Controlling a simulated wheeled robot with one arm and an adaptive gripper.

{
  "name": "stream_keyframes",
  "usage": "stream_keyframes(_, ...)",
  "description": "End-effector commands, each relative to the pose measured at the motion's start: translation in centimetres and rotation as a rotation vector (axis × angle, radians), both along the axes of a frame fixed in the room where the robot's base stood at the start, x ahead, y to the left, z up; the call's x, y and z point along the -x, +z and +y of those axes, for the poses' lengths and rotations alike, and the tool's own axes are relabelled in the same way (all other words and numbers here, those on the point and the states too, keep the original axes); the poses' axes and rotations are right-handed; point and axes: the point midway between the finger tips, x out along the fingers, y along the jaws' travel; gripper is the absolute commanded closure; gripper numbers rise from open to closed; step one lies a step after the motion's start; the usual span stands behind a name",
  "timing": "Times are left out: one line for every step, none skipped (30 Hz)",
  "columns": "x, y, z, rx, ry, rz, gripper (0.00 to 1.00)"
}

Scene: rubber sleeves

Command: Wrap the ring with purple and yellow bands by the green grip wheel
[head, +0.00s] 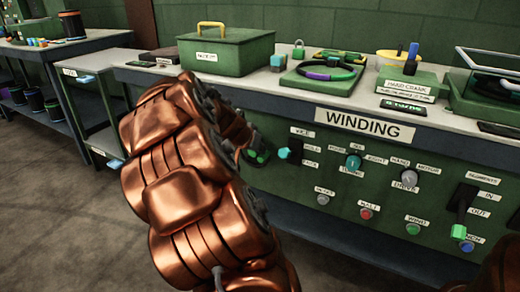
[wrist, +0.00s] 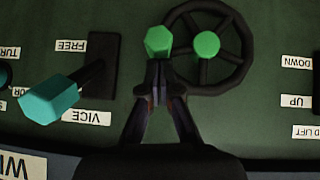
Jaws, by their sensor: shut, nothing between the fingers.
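A dark ring (head: 340,74) with a purple band lies flat on a green stand on the bench, right of the green box. A yellow-green tint shows on it too, but the yellow band is not clear. The dark spoked wheel (wrist: 243,50) has a green hub and a green grip (wrist: 158,40) at its rim. My gripper (wrist: 158,67) is shut and empty, its tips just below the green grip in the wrist view; I cannot tell if they touch it. In the head view my arm covers most of the wheel and gripper.
The teal-handled vice lever (wrist: 50,98) sticks out left of my gripper in the wrist view. The panel carries several knobs and a lever (head: 463,210).

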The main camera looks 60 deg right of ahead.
Motion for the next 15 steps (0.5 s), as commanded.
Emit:
stream_keyframes(0.0, 0.1, 0.0, 0.0, 0.0, 0.0, 1.0)
stream_keyframes(0.0, 0.2, 0.0, 0.0, 0.0, 0.0, 1.0)
stream_keyframes(-0.1, 0.4, 0.0, 0.001, 0.001, -0.001, 1.0)
stream_keyframes(-0.1, 0.6, 0.0, 0.001, 0.002, -0.001, 1.0)
stream_keyframes(-0.2, 0.9, 0.0, 0.001, 0.002, -0.001, 1.0)
stream_keyframes(-0.3, 1.4, 0.1, 0.002, 0.002, -0.002, 1.0)
stream_keyframes(-0.4, 1.8, 0.1, 0.002, 0.004, -0.002, 1.0)
stream_keyframes(-0.4, 2.3, 0.1, 0.001, 0.005, -0.002, 1.0)
stream_keyframes(-0.6, 3.0, 0.2, 0.001, 0.005, -0.002, 1.0)
stream_keyframes(-0.7, 3.6, 0.2, 0.002, 0.006, -0.003, 1.0)
stream_keyframes(-0.8, 4.3, 0.3, 0.002, 0.007, -0.003, 1.0)
stream_keyframes(-1.0, 4.9, 0.6, 0.003, 0.011, -0.004, 1.0)
stream_keyframes(-1.0, 5.3, 1.1, 0.003, 0.011, -0.004, 1.0)
stream_keyframes(-1.0, 5.7, 1.6, 0.003, 0.012, -0.003, 1.0)
stream_keyframes(-1.0, 6.2, 2.2, 0.004, 0.012, -0.003, 1.0)
